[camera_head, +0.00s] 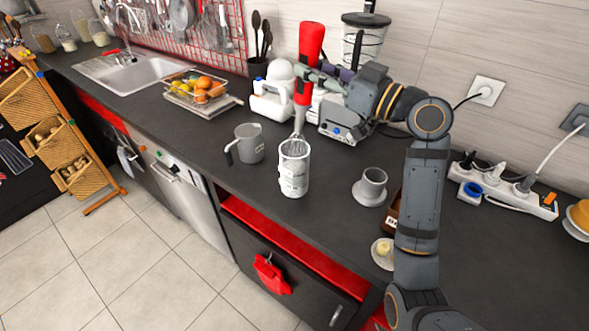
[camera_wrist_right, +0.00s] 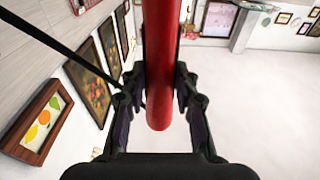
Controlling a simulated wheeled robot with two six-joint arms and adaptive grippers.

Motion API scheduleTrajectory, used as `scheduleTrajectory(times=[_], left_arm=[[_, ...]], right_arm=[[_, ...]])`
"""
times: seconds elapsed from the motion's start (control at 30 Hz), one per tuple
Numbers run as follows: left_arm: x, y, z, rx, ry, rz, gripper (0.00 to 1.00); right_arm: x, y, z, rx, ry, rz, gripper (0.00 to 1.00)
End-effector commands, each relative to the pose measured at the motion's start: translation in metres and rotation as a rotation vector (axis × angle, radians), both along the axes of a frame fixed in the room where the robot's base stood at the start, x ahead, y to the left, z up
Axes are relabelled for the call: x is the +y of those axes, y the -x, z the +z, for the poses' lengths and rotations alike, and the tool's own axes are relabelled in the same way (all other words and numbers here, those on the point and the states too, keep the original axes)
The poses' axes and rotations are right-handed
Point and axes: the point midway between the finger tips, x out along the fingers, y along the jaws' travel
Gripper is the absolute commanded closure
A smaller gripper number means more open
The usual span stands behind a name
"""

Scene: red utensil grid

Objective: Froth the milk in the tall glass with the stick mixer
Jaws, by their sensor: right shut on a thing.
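The stick mixer (camera_head: 311,42) is red with a metal whisk end and stands roughly upright over the counter. My right gripper (camera_head: 309,75) is shut around its red body, and the red body also shows between the fingers in the right wrist view (camera_wrist_right: 160,60). The tall glass (camera_head: 294,170) stands upright on the counter with dark print on its side. The whisk end of the mixer is at the glass's mouth; how far it reaches inside is hidden. The milk cannot be made out. My left gripper is not in view.
A grey pitcher (camera_head: 248,145) stands left of the glass. A grey cup on a saucer (camera_head: 369,194) stands to its right, and a small dish (camera_head: 383,252) lies nearer. Behind are white appliances (camera_head: 273,95) and a blender (camera_head: 362,38). A power strip (camera_head: 505,190) lies at right.

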Motion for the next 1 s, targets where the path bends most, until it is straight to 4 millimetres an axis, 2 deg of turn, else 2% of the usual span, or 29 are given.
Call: scheduleTrajectory(times=[0.03, 0.13, 0.57, 1.0], left_arm=[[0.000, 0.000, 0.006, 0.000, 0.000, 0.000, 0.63], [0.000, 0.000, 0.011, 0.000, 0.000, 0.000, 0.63], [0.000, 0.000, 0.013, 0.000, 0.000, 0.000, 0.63], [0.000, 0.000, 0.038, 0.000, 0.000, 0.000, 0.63]], right_arm=[[0.000, 0.001, 0.010, -0.005, -0.002, 0.000, 0.95], [0.000, 0.001, 0.017, -0.006, -0.003, 0.000, 0.95], [0.000, 0.001, 0.021, -0.005, -0.003, 0.001, 0.95], [0.000, 0.001, 0.058, -0.005, -0.002, 0.001, 0.95]])
